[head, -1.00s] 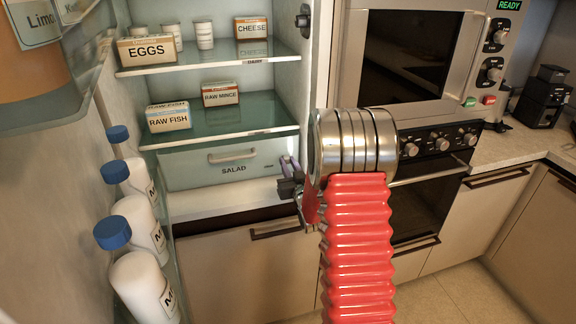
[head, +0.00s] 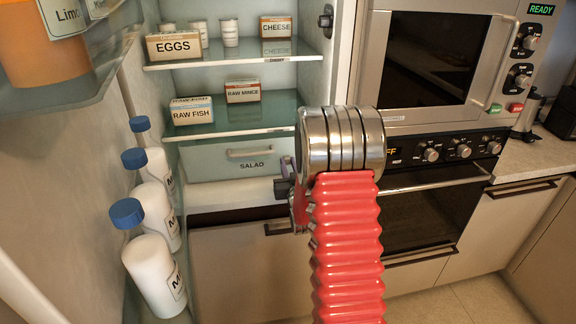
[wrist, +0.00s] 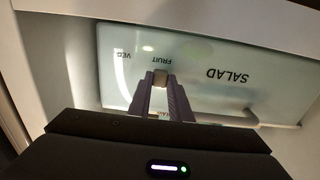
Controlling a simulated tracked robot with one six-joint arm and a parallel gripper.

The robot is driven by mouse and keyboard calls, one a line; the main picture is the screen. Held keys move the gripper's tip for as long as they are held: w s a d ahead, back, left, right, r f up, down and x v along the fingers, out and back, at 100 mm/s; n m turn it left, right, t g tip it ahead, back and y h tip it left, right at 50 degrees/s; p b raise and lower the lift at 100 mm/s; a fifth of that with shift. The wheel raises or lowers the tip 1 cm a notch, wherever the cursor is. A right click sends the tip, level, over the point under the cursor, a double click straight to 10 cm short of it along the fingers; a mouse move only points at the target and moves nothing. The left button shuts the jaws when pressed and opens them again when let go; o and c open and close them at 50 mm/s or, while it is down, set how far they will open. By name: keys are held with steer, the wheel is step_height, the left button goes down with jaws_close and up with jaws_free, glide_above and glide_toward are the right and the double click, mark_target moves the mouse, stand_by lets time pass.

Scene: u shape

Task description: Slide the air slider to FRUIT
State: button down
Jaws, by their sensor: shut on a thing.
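The salad drawer (head: 225,170) sits under the lowest glass shelf of the open fridge, and its front fills the wrist view (wrist: 210,95), upside down. The air slider's small pale knob (wrist: 160,78) is between my gripper's fingertips, right beside the word FRUIT (wrist: 162,61). The word VEG (wrist: 123,53) is to the left of FRUIT. My gripper (wrist: 162,82) has its two purple fingers shut on the knob. In the head view my gripper (head: 284,190) is at the drawer's right end, and my wrist hides the slider.
Boxes of eggs (head: 173,47), raw fish (head: 191,112) and cheese (head: 275,27) stand on the shelves. White bottles with blue caps (head: 155,270) line the door at left. An oven (head: 425,215) is at right. The drawer handle (wrist: 230,119) lies close to the fingers.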

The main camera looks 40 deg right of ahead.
steer(key=shift+w+a, duration=0.1)
steer(key=shift+a, duration=0.15)
steer(key=c, duration=1.8)
jaws_free()
steer(key=shift+o, duration=1.1)
steer(key=shift+s, duration=0.25)
steer(key=v, duration=1.3)
steer(key=shift+s, duration=0.25)
